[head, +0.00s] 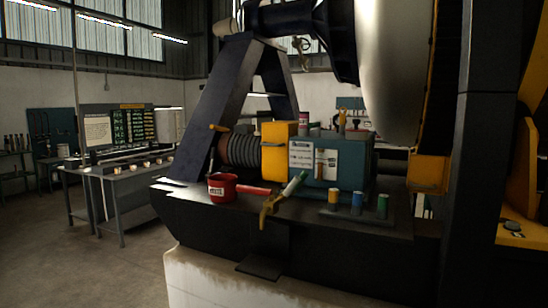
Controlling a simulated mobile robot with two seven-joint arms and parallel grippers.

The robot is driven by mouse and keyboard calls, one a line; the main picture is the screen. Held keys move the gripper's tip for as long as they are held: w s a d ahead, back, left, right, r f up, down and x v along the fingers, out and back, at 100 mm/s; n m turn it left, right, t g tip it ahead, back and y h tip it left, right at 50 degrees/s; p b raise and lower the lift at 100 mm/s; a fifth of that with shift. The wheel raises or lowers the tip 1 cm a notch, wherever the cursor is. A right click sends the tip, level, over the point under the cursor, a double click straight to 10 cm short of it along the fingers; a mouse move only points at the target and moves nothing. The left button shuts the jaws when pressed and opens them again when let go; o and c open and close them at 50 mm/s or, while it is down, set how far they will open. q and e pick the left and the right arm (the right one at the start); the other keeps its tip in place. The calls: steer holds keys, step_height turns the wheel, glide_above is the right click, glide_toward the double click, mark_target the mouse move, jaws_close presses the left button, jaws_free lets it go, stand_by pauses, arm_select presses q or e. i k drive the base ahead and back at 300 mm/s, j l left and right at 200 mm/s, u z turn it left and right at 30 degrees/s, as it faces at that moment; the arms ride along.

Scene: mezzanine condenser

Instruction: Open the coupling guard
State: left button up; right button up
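The coupling guard appears to be the yellow box-shaped cover (275,160) on the dark machine base, near the middle of the head view. It sits between a dark ribbed cylinder (240,150) on its left and a teal housing (350,165) with white labels on its right. It looks closed over what is behind it. I cannot make out a hinge or latch. Neither of my grippers shows in this view.
A workbench (125,172) stands left. Floor at front left is clear.

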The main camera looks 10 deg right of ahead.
mark_target(276, 135)
steer(key=i+j, duration=0.15)
steer(key=j, duration=0.2)
steer(key=i+j+z, duration=0.1)
steer(key=i+j, duration=0.25)
steer(key=j, duration=0.3)
steer(key=i+j+z, duration=0.1)
steer(key=j, duration=0.25)
steer(key=i+j, duration=0.2)
steer(key=j, duration=0.15)
steer(key=i+j+z, duration=0.1)
steer(key=j, duration=0.25)
steer(key=i+j, duration=0.15)
steer(key=j, duration=0.25)
steer(key=i+j+z, duration=0.1)
steer(key=j, duration=0.25)
